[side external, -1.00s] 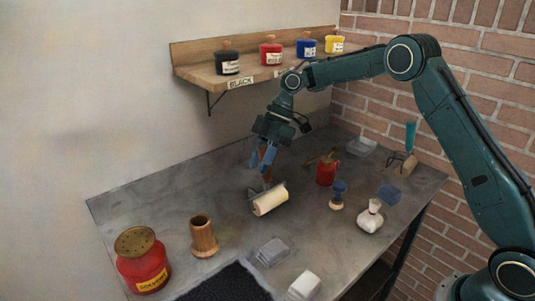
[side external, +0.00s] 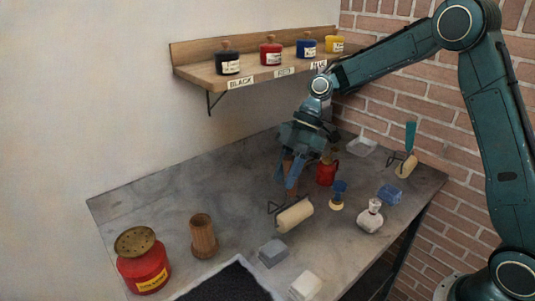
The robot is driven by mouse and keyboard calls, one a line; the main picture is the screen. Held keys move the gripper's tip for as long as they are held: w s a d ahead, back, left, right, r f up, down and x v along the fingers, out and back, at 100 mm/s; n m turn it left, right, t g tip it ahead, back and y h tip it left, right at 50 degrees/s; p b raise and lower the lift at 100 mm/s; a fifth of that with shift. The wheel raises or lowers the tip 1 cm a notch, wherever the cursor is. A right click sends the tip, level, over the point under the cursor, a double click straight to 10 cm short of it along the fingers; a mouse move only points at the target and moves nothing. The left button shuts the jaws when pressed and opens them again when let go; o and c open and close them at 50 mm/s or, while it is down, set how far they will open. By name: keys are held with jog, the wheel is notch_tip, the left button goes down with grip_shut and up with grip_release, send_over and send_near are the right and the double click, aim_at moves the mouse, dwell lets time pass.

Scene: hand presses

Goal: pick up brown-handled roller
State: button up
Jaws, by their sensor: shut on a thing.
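The brown-handled roller has a cream cylinder (side external: 295,216) and a thin dark wire frame. My gripper (side external: 291,184) is shut on its brown handle, which is upright and mostly hidden between the blue fingers. The cylinder hangs below the fingers, over the middle of the grey table. How far it is above the tabletop is hard to tell.
A teal-handled roller (side external: 407,165) is at the far right. A grey block (side external: 272,253) lies in front; a wooden cup (side external: 203,236) stands left.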

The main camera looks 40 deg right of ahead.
jog(key=s, duration=0.9)
dwell(0.6)
notch_tip(320, 180, up, 7)
jog(key=w+t, duration=0.2)
jog(key=w, duration=1.3)
jog(key=f, duration=0.5)
jog(key=shift+d+f, duration=0.2)
jog(key=shift+d, duration=0.05)
jog(key=shift+f, duration=0.15)
